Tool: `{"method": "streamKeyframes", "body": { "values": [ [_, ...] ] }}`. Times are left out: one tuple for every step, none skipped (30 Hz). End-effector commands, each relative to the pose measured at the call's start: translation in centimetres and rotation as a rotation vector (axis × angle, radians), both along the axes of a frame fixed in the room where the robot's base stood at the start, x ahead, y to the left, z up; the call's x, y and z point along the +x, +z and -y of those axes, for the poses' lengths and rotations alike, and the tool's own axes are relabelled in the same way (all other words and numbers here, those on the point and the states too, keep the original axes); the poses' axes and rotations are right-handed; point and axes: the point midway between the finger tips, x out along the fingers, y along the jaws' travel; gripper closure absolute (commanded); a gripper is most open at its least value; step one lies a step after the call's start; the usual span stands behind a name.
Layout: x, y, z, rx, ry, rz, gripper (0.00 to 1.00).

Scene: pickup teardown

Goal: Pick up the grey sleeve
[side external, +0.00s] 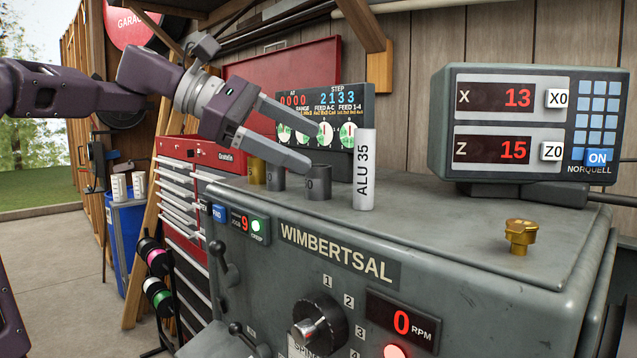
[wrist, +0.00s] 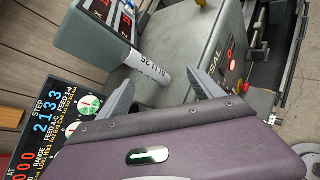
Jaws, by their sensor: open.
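A dark grey sleeve (side external: 318,184) with a partly hidden number stands upright on top of the grey machine. A smaller grey cylinder (side external: 275,178) stands to its left; I cannot tell which one the task means. My gripper (side external: 313,145) is open and empty, its fingers slanting down to the right. In the side view its lower fingertip overlaps the dark sleeve's top edge; contact cannot be told. In the wrist view the open gripper (wrist: 167,85) has a light cylinder marked ALU 35 (wrist: 150,63) beyond and between its fingertips. Neither grey cylinder can be made out there.
The pale ALU 35 cylinder (side external: 364,172) stands close right of the dark sleeve. A brass cylinder (side external: 257,170) stands at the left. A display panel (side external: 350,105) is behind, a readout box (side external: 535,125) at back right, and a brass fitting (side external: 520,235) at right. The machine top (side external: 440,220) between is clear.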

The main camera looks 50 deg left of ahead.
Motion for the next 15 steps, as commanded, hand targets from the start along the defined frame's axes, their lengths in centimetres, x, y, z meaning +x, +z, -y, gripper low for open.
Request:
{"method": "streamKeyframes", "body": {
  "values": [
    [1.9, -0.4, -3.2, -0.191, 0.16, -0.052, 0.24],
    [2.8, -0.6, -5.2, -0.314, 0.258, -0.078, 0.24],
    [3.7, -0.9, -7.8, -0.461, 0.375, -0.105, 0.24],
    [4.2, -1.2, -9.6, -0.56, 0.451, -0.122, 0.24],
    [4.1, -2.2, -9.1, -0.554, 0.439, -0.124, 0.24],
    [4.0, -3.3, -8.9, -0.546, 0.431, -0.122, 0.24],
    [4.0, -4.1, -8.8, -0.543, 0.43, -0.121, 0.24],
    [4.1, -4.7, -8.8, -0.542, 0.429, -0.12, 0.24],
    [4.1, -5.3, -8.8, -0.54, 0.427, -0.119, 0.24],
    [4.2, -5.6, -8.7, -0.538, 0.425, -0.117, 0.24],
    [4.3, -5.8, -8.6, -0.537, 0.425, -0.117, 0.24],
    [4.7, -6.1, -8.5, -0.536, 0.424, -0.116, 0.24],
    [5.1, -6.2, -8.3, -0.535, 0.421, -0.115, 0.24],
    [5.4, -6.3, -8.1, -0.534, 0.42, -0.116, 0.24],
    [6.0, -6.4, -8.0, -0.534, 0.422, -0.116, 0.24]
  ]
}}
